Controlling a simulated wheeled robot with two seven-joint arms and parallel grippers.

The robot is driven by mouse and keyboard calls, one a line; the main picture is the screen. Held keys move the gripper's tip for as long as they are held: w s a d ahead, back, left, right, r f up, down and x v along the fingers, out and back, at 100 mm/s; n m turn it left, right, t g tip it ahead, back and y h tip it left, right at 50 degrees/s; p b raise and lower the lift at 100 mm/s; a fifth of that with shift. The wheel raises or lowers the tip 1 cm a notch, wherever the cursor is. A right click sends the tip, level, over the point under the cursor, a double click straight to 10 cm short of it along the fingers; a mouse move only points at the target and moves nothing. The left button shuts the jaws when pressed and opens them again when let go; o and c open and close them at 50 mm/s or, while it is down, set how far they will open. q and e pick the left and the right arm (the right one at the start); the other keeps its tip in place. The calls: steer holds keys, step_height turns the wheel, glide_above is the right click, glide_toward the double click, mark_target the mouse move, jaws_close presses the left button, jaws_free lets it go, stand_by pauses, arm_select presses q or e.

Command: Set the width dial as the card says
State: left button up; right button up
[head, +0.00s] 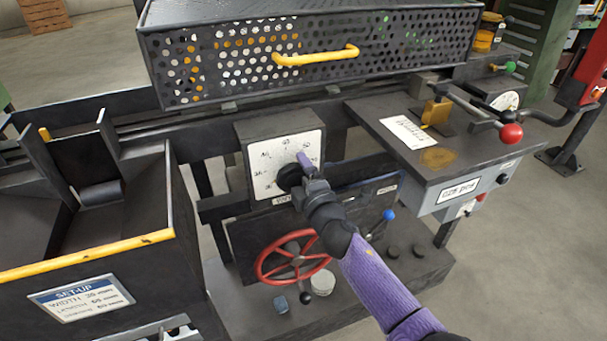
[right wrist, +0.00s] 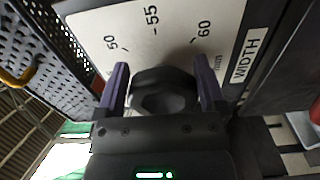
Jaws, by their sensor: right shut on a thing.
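The width dial's white scale plate (head: 262,160) is upright on a dark box below the perforated cover. The right wrist view shows its marks 50, 55 and 60 and a WIDTH label (right wrist: 249,55). The black dial knob (right wrist: 165,82) sits between the purple fingers of my right gripper (right wrist: 162,88), which is shut on it. In the head view my right gripper (head: 298,174) covers most of the knob; I cannot see the pointer. The SET-UP card (head: 82,297) is on the left bin's front; its width line looks like 35, but is blurred. My left gripper is not in view.
A red handwheel (head: 290,258) and a blue-knobbed lever (head: 389,214) are below the dial. A bench (head: 440,140) with a red-knobbed lever (head: 511,133) stands at right. A yellow handle (head: 316,56) juts from the cover above. Free floor shows at right.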

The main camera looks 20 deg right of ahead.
steer(key=shift+a+n, duration=0.1)
steer(key=shift+n, duration=0.2)
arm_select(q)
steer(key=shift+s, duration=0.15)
arm_select(e)
steer(key=o, duration=0.9)
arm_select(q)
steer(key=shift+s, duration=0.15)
arm_select(e)
steer(key=shift+o, duration=0.3)
steer(key=shift+a, duration=0.1)
